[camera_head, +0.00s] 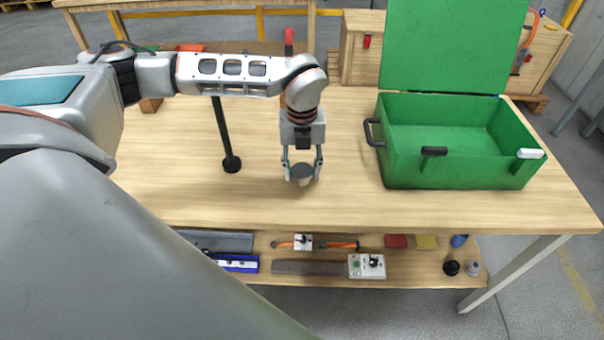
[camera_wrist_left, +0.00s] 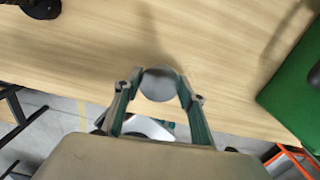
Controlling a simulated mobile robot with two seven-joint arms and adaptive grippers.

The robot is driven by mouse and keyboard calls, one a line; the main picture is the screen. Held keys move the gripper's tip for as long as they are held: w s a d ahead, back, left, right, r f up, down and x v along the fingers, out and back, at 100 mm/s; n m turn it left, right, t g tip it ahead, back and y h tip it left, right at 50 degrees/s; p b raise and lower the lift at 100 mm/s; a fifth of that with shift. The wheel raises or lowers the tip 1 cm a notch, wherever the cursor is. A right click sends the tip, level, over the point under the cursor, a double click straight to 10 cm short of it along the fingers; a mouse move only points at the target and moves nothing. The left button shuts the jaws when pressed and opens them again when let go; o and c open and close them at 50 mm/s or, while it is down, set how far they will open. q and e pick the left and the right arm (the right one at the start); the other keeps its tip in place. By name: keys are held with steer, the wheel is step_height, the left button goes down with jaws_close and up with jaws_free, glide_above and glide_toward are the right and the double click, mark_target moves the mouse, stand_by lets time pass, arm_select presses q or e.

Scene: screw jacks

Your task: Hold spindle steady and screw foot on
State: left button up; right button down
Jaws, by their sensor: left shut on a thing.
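My left gripper (camera_head: 303,169) points down over the middle of the table, close above its top. Its two fingers are shut on a round grey piece (camera_head: 301,172), perhaps the foot. In the left wrist view the piece is a smooth grey disc (camera_wrist_left: 159,84) between the fingertips of my left gripper (camera_wrist_left: 158,88). A paler part shows just below the disc in the head view; I cannot tell whether it is joined to it. I cannot make out a spindle for certain. My right gripper is not in view.
A black post (camera_head: 224,135) with a round base stands left of my left gripper. A green open-lidded box (camera_head: 455,171) stands on the right. The wooden table (camera_head: 240,205) is clear around the gripper. Several parts lie on the lower shelf (camera_head: 410,270).

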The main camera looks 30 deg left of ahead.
mark_target(304, 172)
arm_select(q)
step_height(304, 172, up, 18)
stand_by(0.3)
stand_by(0.3)
steer(key=s+d+n, duration=0.2)
steer(key=d+n, duration=0.1)
steer(key=n, duration=1.1)
steer(key=s+d+r+n, duration=0.1)
steer(key=d+n, duration=0.3)
steer(key=n, duration=1)
steer(key=shift+s+n, duration=0.4)
steer(key=shift+s, duration=0.1)
